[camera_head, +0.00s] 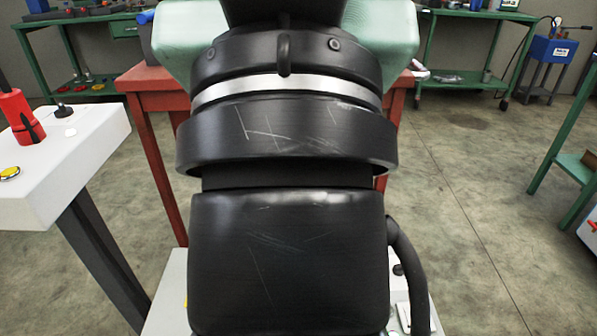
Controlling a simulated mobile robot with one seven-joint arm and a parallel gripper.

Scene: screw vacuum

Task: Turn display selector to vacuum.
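My black arm fills the middle of the view and hides much of what lies behind it. My gripper is not visible. I cannot tell which control is the display selector, and no vacuum label can be read. A white control box (95,150) at the left carries a small black knob (63,111), a red handle (18,115) and a yellow button (10,173). A second white panel (172,295) shows low behind my arm. A small black knob (398,270) and a pale control (403,315) sit at its right side, partly hidden.
A red table (152,78) stands behind my arm with a pale green object (385,35) on it. Green workbenches (460,82) stand along the back, with a blue machine (553,50) at the right. The concrete floor (480,220) at right is clear.

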